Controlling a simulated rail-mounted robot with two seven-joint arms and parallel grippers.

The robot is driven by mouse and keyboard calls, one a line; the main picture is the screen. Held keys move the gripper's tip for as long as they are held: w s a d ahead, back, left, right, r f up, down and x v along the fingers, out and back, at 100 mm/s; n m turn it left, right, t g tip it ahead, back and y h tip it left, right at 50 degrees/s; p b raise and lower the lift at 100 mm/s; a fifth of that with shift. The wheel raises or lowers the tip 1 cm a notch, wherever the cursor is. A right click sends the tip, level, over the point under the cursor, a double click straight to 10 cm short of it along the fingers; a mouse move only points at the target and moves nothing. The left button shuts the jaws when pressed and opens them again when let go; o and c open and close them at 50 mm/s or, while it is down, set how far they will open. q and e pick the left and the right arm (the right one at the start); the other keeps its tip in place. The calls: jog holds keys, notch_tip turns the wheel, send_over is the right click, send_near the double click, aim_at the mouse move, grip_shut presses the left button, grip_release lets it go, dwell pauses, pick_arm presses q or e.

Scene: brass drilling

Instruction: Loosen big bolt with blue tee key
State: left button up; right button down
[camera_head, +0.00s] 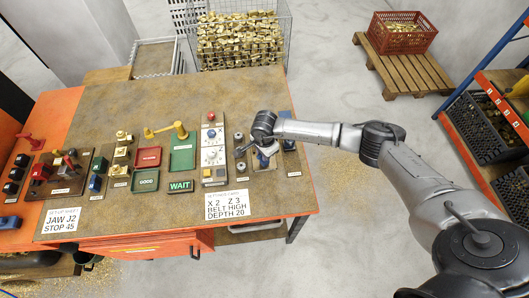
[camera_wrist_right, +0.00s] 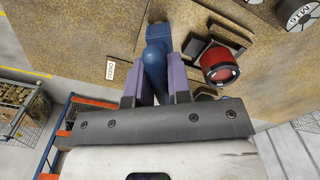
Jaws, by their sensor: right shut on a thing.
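My right gripper (camera_head: 264,155) is over the right part of the bench, seen from behind its wrist. In the right wrist view, its two purple fingers (camera_wrist_right: 162,82) are shut on a blue rounded bar, the blue tee key (camera_wrist_right: 155,68). The key runs away from the fingers toward a blue part at the top of the view. Its far end is hidden, so I cannot tell whether it sits on a bolt. The big bolt cannot be made out in either view. My left gripper is not in view.
A red round part (camera_wrist_right: 220,65) in a dark holder is close to the right finger. Grey knobs (camera_head: 240,150) and a blue-topped block (camera_head: 289,145) flank the gripper. The bench's front right is clear.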

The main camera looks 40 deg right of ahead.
dwell(0.3)
jog(key=shift+f+b, duration=0.1)
jog(key=shift+b, duration=0.2)
jog(key=shift+n+b, duration=0.55)
jog(key=shift+n, duration=0.65)
